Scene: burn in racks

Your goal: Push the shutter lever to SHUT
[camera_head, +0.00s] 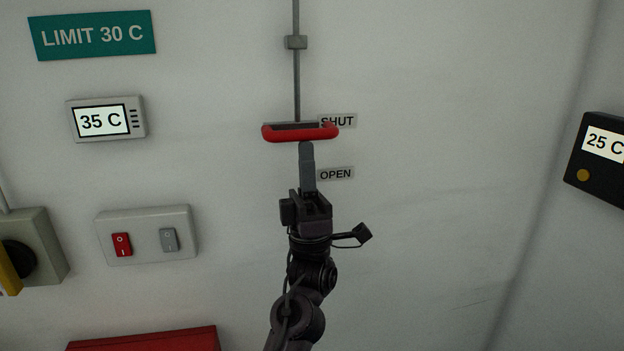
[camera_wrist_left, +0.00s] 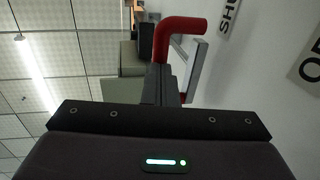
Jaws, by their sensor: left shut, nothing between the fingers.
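The shutter lever (camera_head: 300,133) is a red bar handle on the wall, below a thin vertical rod. It stands level with the SHUT label (camera_head: 337,121), above the OPEN label (camera_head: 335,174). My left gripper (camera_head: 306,146) points up from below with its fingers closed and empty. Its tips are right under the red bar; I cannot tell whether they touch it. In the left wrist view the red handle (camera_wrist_left: 182,26) shows just beyond the closed fingers (camera_wrist_left: 166,85). My right gripper is in neither view.
Left on the wall are a green LIMIT 30 C sign (camera_head: 93,36), a 35 C display (camera_head: 106,119), a switch plate (camera_head: 147,235) and a rotary switch box (camera_head: 42,245). A red object (camera_head: 145,341) is below. A black 25 C unit (camera_head: 597,160) is far right. The wall between is clear.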

